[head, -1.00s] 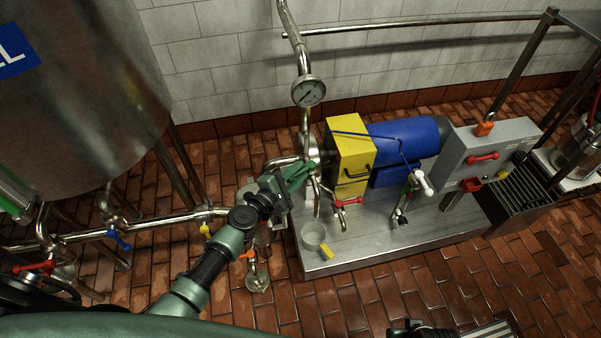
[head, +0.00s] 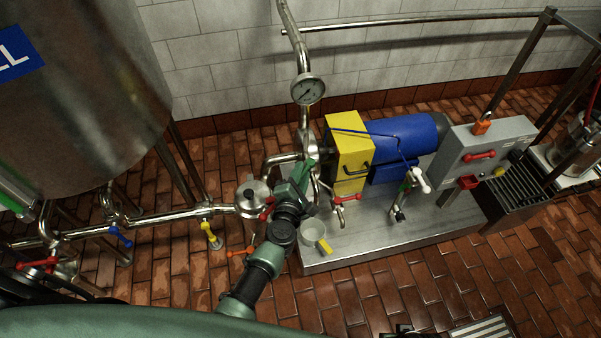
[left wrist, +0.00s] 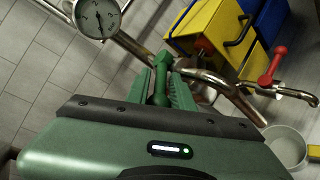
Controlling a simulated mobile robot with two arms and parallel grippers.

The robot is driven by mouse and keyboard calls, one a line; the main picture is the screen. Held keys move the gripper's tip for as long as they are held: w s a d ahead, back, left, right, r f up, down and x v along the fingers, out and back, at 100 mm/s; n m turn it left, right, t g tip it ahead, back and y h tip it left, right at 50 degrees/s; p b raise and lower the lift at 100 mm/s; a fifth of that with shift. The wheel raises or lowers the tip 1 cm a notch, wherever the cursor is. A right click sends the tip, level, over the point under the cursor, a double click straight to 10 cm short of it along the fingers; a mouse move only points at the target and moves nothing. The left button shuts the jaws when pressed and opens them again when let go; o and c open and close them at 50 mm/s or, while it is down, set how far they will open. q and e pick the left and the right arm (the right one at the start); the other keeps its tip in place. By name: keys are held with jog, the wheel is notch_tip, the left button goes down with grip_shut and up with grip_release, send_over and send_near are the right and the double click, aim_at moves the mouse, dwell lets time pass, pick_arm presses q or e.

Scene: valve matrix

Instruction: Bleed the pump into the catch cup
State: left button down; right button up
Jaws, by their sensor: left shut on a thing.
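My left gripper (head: 302,170) is at the pump's front pipework, left of the yellow guard (head: 346,142). In the left wrist view its fingers are shut on a green valve handle (left wrist: 161,84) with a rounded end. The pump has a blue motor (head: 403,140). The catch cup (head: 313,229), pale with a yellow handle, stands upright on the metal base below and right of the gripper. It also shows in the left wrist view (left wrist: 287,147). Whether liquid is in it, I cannot tell. Only a dark part, possibly my right gripper, shows at the bottom edge.
A pressure gauge (head: 308,89) sits on the riser behind my gripper. Red-handled valve (head: 345,198) and white-handled valve (head: 421,180) are to the right. A grey control box (head: 487,150) stands farther right. A large tank (head: 80,90) fills the left.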

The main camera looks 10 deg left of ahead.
pick_arm(q)
jog(key=shift+d, duration=0.1)
jog(key=c, duration=1.5)
grip_release()
jog(key=shift+o, duration=0.2)
jog(key=shift+f, duration=0.1)
jog(key=shift+s+d, duration=0.1)
